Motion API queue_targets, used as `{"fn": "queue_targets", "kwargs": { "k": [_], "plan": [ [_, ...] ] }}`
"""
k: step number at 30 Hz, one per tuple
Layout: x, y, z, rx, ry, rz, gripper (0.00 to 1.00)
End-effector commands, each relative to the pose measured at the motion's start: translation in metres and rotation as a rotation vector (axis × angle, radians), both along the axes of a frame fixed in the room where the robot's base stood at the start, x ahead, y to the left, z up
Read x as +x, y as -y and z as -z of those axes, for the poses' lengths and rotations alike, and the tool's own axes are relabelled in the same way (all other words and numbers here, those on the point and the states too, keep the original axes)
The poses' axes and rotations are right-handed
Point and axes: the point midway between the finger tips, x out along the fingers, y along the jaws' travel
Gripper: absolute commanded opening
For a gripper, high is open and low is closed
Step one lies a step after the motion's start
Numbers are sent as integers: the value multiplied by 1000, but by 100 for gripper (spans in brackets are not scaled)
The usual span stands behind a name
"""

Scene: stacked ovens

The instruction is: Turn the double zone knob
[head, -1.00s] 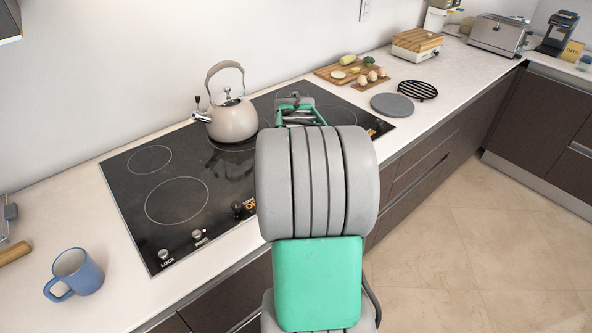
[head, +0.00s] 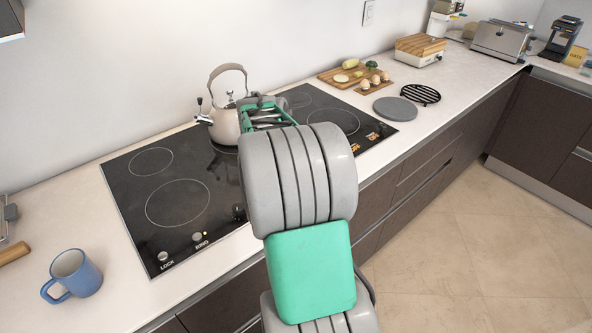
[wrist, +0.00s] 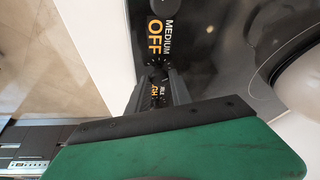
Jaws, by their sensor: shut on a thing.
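In the wrist view, the two fingers of my gripper (wrist: 157,76) are on either side of a small dark knob (wrist: 158,70) on the black cooktop, shut on it. A label between the fingers is partly readable, with white letters and orange letters ending in "GH". The label reads upside-down to sideways and is partly covered, so the full setting cannot be told. In the head view, my arm hides the fingertips and the held knob.
The black cooktop (head: 140,195) carries a beige kettle (head: 224,124) beside my wrist. A blue mug (head: 77,272) stands at left. A grey disc (head: 395,108) and black trivet (head: 420,94) lie at right.

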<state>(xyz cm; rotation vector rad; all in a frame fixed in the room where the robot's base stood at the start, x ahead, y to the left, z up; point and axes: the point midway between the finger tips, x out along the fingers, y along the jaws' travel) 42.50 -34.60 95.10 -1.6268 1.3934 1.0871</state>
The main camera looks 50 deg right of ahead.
Motion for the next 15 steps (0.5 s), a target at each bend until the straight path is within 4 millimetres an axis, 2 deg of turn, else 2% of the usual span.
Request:
{"fn": "queue_targets", "kwargs": {
  "k": [11, 12, 15],
  "plan": [
    [0, 1, -1, -4, 3, 6, 0],
    [0, 1, -2, -4, 3, 6, 28],
    [0, 1, -1, -3, 2, 5, 36]
  ]
}}
